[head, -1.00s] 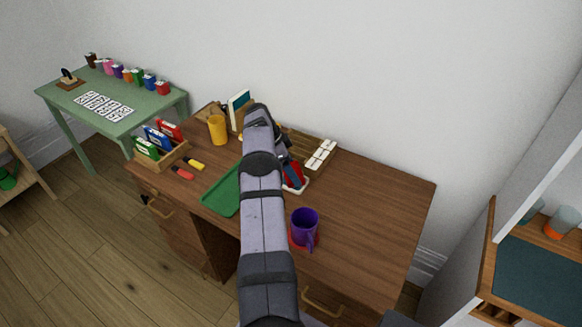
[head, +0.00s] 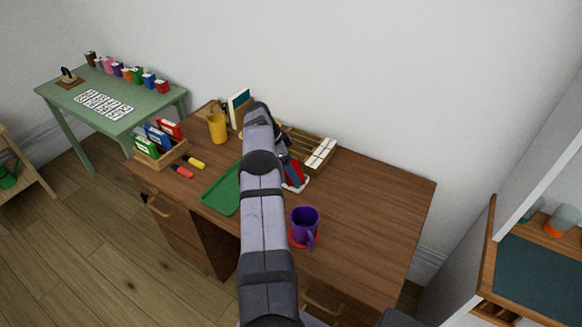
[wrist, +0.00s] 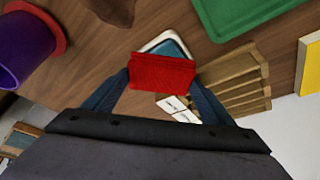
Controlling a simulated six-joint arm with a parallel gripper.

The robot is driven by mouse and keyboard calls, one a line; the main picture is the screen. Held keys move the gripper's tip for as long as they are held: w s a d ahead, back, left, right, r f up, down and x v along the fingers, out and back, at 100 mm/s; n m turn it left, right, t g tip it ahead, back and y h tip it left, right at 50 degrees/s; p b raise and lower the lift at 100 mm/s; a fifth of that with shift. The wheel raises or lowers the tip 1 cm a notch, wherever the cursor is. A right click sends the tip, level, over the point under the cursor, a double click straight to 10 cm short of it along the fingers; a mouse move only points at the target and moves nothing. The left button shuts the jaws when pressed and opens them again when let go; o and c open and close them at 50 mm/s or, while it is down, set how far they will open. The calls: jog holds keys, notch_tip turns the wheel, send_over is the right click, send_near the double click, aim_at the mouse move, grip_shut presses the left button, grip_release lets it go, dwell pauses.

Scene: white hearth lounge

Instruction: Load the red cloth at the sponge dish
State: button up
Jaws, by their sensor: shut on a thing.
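The red cloth (wrist: 162,72) is between the two blue fingers of my gripper (wrist: 162,78) in the wrist view, and the gripper is shut on it. A white-rimmed dish with a teal inside, the sponge dish (wrist: 168,42), shows just behind and below the cloth, which hides part of it. In the head view the red cloth (head: 294,174) is over the dish (head: 299,187), beside my gripper (head: 287,168). My arm hides part of this area. I cannot tell whether the cloth touches the dish.
A green tray (head: 221,190) lies left of my arm. A purple mug (head: 304,222) stands on a red coaster at the front. A wooden slatted rack with white tiles (head: 321,152) is close behind the dish. A yellow cup (head: 217,128) stands at the back left. The desk's right side is clear.

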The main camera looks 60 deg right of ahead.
jog(key=shift+a+f+b, duration=0.15)
jog(key=shift+f+b, duration=0.4)
jog(key=shift+b, duration=0.15)
dwell(2.3)
jog(key=shift+r, duration=0.1)
jog(key=shift+r+p, duration=1.7)
jog(key=shift+r, duration=1.9)
jog(key=shift+w, duration=0.1)
jog(key=w+a+r+n+t+h, duration=0.1)
jog(key=w+a+r+n+t, duration=0.1)
jog(key=w+a+n, duration=0.8)
jog(key=w+a+r+n+t, duration=0.25)
jog(key=w+a, duration=0.55)
jog(key=a, duration=0.6)
jog(key=s+a+n+t+y, duration=0.1)
jog(key=a+n, duration=0.3)
jog(key=a, duration=0.6)
jog(key=s+a+n+t+y, duration=0.1)
jog(key=s+a+n, duration=0.3)
jog(key=a, duration=0.5)
jog(key=s+a+n+t+y, duration=0.1)
jog(key=s+a+n+y, duration=0.1)
jog(key=a+n, duration=0.4)
jog(key=a, duration=0.4)
jog(key=shift+s+a+r, duration=0.25)
jog(key=shift+a+r, duration=0.05)
